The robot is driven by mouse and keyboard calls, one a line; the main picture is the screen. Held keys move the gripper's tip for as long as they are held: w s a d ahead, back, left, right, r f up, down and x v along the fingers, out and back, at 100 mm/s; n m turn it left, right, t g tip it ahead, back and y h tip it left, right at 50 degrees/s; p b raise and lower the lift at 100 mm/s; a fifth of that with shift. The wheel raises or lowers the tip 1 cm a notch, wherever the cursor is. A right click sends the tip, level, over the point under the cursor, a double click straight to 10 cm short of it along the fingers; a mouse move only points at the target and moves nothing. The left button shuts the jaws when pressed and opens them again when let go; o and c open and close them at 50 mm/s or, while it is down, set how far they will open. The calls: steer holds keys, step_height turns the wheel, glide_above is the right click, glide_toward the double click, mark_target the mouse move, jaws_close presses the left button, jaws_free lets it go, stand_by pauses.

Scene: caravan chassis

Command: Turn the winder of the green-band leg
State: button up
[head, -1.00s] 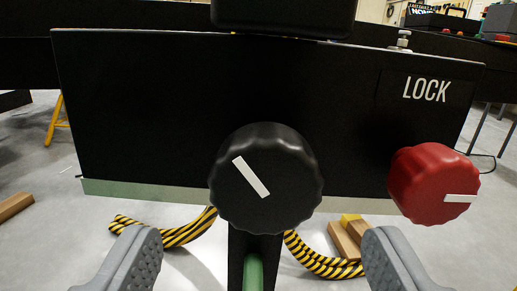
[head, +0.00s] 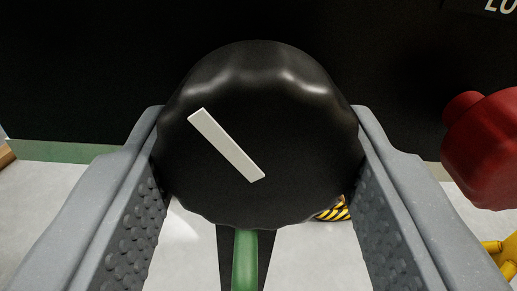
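The black winder knob (head: 290,140), with a scalloped rim and a white mark slanting from upper left to lower right, fills the middle of the head view. My gripper (head: 258,160) has one grey finger on each side of the knob. The fingertips reach its left and right edges; I cannot tell whether they press on it. The leg (head: 245,262) with its green band shows below the knob, its upper part hidden. The red lock knob (head: 488,150) is at the right, partly cut off by the picture edge.
The black chassis panel (head: 70,70) stands behind the knobs, with a green strip (head: 65,151) along its lower edge. Part of the LOCK label (head: 500,6) shows at the top right. A yellow-black striped item (head: 336,210) and a yellow object (head: 503,252) are lower down, over pale floor.

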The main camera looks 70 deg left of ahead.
steer(key=shift+d, duration=0.25)
steer(key=shift+s+a, duration=0.1)
steer(key=shift+a, duration=0.1)
steer(key=shift+a+r+m+p, duration=0.15)
steer(key=shift+m+p, duration=0.65)
steer(key=shift+p, duration=0.2)
steer(key=m+p, duration=0.2)
steer(key=m, duration=0.2)
steer(key=m+p, duration=0.1)
steer(key=m, duration=0.3)
steer(key=shift+s+m, duration=0.15)
steer(key=shift+m, duration=1.85)
